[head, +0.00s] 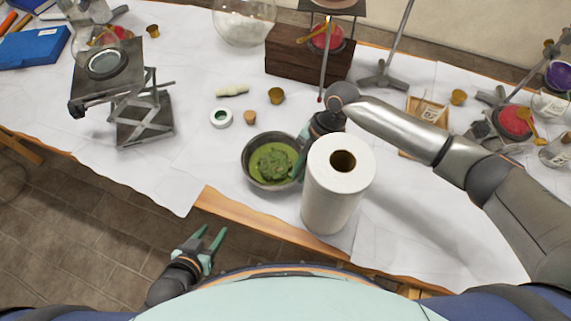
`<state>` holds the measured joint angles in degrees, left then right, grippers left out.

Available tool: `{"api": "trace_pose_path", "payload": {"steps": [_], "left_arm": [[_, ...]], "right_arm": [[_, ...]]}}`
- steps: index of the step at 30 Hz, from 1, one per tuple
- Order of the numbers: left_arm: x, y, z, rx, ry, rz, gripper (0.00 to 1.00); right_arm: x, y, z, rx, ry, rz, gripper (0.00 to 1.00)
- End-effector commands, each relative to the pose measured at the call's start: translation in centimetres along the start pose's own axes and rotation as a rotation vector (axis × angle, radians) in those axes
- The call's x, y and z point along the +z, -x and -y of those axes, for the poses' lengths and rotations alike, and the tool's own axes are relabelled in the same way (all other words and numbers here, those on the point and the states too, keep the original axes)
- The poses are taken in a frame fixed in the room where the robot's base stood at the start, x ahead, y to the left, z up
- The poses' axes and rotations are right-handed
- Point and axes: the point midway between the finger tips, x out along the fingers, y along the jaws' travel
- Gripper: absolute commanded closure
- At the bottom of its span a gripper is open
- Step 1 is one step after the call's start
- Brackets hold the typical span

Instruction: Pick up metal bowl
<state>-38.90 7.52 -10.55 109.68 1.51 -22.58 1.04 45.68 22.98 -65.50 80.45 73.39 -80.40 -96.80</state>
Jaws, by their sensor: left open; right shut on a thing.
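The metal bowl (247,170) stands on the white-covered table near its front edge and holds a green mass in greenish liquid. My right gripper (302,158) is at the bowl's right rim, shut on it; the paper roll partly hides the fingers. My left gripper (208,240) is open and empty, low at the left, in front of the table and over the floor, apart from the bowl.
A paper towel roll (325,205) stands upright just right of the bowl, close to my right gripper. A lab jack (145,115), a small white jar (221,118) and corks (249,120) lie beyond. A wooden block (300,62) stands at the back.

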Motion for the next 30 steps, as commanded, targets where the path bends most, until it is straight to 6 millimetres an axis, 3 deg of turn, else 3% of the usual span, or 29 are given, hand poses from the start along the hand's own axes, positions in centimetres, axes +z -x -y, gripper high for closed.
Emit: {"api": "trace_pose_path", "payload": {"steps": [5, 12, 23, 30], "left_arm": [[0.1, -0.1, 0.0, 0.000, 0.000, 0.000, 0.50], [0.4, -0.4, 0.0, 0.000, 0.000, 0.000, 0.50], [1.0, -0.9, 0.1, 0.000, 0.000, 0.000, 0.50], [1.7, -1.6, 0.1, 0.000, 0.000, 0.000, 0.50]], "right_arm": [[-0.2, 0.5, -0.1, -0.001, 0.001, -0.001, 1.00], [-1.1, 3.1, -0.5, 0.003, 0.002, 0.001, 1.00], [1.3, 10.8, -0.3, 0.004, -0.001, 0.003, 1.00], [5.1, 14.7, 0.5, 0.003, -0.003, 0.002, 1.00]]}}
